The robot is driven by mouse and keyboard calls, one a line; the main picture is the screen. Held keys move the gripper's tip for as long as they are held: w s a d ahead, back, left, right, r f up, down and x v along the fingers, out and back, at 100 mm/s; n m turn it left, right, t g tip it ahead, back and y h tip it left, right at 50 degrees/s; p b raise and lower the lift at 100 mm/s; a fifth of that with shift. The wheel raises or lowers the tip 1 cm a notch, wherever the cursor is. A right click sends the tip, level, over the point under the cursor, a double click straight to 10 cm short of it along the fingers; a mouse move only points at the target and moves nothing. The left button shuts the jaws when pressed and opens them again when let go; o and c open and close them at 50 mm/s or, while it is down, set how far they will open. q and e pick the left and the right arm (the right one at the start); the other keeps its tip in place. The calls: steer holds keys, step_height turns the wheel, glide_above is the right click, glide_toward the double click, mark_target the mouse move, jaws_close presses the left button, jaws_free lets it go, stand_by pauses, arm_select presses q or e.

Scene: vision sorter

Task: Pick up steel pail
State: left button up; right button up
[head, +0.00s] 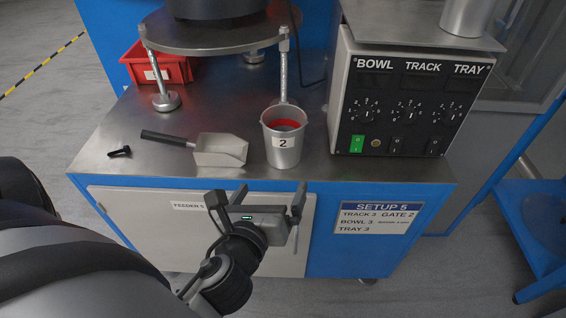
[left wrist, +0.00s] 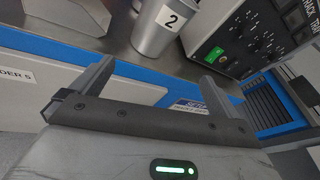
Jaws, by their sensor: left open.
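The steel pail (head: 284,146) stands upright on the steel bench top near its front edge. It carries a white label "2" and shows red inside below the rim. It also shows at the top middle of the left wrist view (left wrist: 158,32), its upper part cut off by the frame. My left gripper (head: 257,203) is open and empty, in front of the bench's front edge, nearer me than the pail and apart from it. In the left wrist view its two fingers (left wrist: 155,85) are spread wide, with the pail beyond them. My right gripper is not in view.
A metal scoop (head: 220,149) with a dark handle lies left of the pail. A small black clamp (head: 120,152) lies farther left. The control box (head: 405,105) stands close on the right. A red bin (head: 150,68) and round platform (head: 215,35) on legs stand behind.

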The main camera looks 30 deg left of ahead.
mark_target(279, 153)
arm_select(q)
steer(key=w+a+m, duration=0.1)
steer(key=w, duration=0.2)
steer(key=w+a+m, duration=0.1)
steer(key=w+a, duration=0.1)
steer(key=w, duration=0.1)
steer(key=w+a+m+y, duration=0.1)
steer(key=w, duration=0.2)
steer(key=shift+w+a+f+t, duration=0.25)
steer(key=shift+a+f+t, duration=0.05)
steer(key=shift+f, duration=0.1)
steer(key=shift+b+x, duration=0.7)
steer(key=shift+x, duration=2.2)
steer(key=shift+s+f, duration=0.1)
steer(key=shift+f, duration=0.05)
steer(key=c, duration=1.3)
steer(key=shift+c, duration=1.1)
steer(key=shift+r, duration=0.25)
